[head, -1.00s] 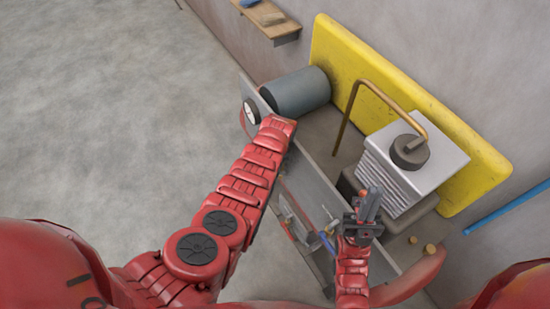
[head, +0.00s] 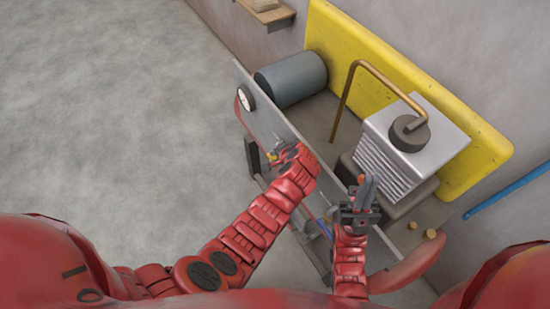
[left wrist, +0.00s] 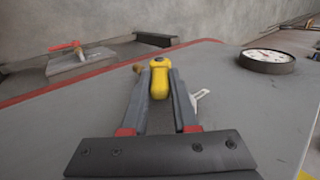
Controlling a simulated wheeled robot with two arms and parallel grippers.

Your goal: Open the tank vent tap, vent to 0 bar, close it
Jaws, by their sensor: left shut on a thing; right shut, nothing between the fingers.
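The vent tap's yellow handle (left wrist: 159,80) stands between the two fingers of my left gripper (left wrist: 160,72) in the left wrist view, and the fingers are shut on it. A small brass part (left wrist: 137,68) shows beside it. In the head view my left gripper (head: 277,158) is at the grey panel, and a speck of yellow shows at its tip; the arm hides most of the tap. The round white pressure gauge (left wrist: 267,58) is on the same panel, also in the head view (head: 246,98); its reading is too small to tell. My right gripper (head: 367,190) is shut and empty.
A grey cylindrical tank (head: 290,78) lies behind the panel. A finned silver block (head: 430,140) with a copper pipe (head: 352,88) stands before a yellow board (head: 470,165), near my right gripper. A small wall shelf (head: 265,14) is at the back. Open floor lies left.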

